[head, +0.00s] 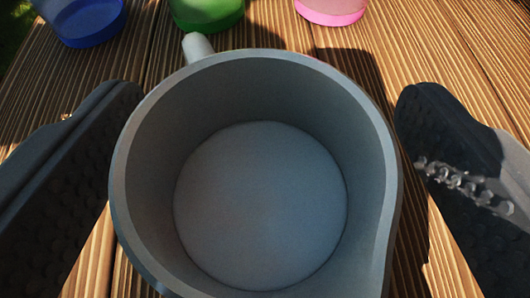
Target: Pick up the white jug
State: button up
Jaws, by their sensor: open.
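The white jug (377,180) looks grey in the shade and stands upright on the slatted wooden table (450,50). I look down into it from above and its inside is empty. Its handle (197,46) points to the back left, and its near rim runs to the bottom edge of the view. My gripper (262,105) is open, with one dark finger left of the jug and the other right of it. The left finger is very close to the jug wall; I cannot tell whether it touches. A gap shows between the right finger and the jug.
Behind the jug stand a blue container (85,22) at the back left, a green one (206,14) near the jug's handle, and a pink one (331,10) to the right of that. Their tops are cut off by the view. The table at the back right is clear.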

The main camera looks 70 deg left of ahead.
jog(key=c, duration=1.3)
jog(key=shift+o, duration=0.2)
jog(key=shift+r, duration=0.15)
